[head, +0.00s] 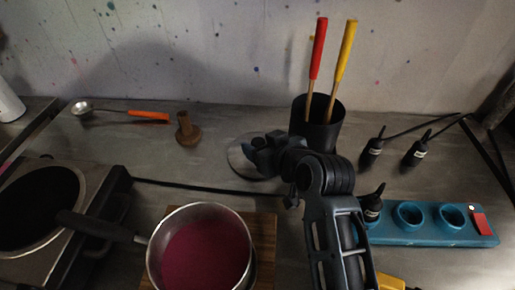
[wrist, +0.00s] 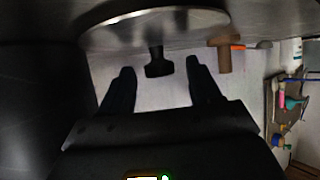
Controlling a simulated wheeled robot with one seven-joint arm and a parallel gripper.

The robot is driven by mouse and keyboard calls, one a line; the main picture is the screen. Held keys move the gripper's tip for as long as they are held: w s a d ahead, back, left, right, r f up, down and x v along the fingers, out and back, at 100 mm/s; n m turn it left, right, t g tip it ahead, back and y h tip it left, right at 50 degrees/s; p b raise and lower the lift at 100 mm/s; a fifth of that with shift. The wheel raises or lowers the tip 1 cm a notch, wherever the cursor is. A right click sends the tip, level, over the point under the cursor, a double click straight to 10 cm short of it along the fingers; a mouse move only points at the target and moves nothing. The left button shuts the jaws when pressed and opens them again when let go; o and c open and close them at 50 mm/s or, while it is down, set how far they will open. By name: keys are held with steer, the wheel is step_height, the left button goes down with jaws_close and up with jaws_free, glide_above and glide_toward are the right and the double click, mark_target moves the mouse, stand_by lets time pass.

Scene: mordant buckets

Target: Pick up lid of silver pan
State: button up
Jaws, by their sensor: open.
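The silver lid (head: 238,160) lies flat on the grey counter in the head view, partly hidden by my gripper (head: 264,158). In the wrist view, which looks upside down, the lid (wrist: 150,25) fills the top, with its black knob (wrist: 157,64) pointing down in the picture. My gripper (wrist: 160,80) is open there, with one dark finger to each side of the knob's line. The knob shows in the gap near the fingertips; I cannot tell whether it touches a finger. The silver pan (head: 154,258) stands uncovered on a wooden board, with dark pink liquid inside.
A black cup (head: 318,136) with red- and yellow-handled tools stands close behind my gripper. A brown wooden piece (head: 187,131) and an orange-handled ladle (head: 148,115) lie left. A blue holder (head: 430,236) and dark dropper bottles (head: 373,150) are right. A hotplate (head: 88,180) stands left.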

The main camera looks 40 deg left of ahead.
steer(key=shift+x, duration=1.2)
steer(key=shift+c, duration=0.2)
jaws_close()
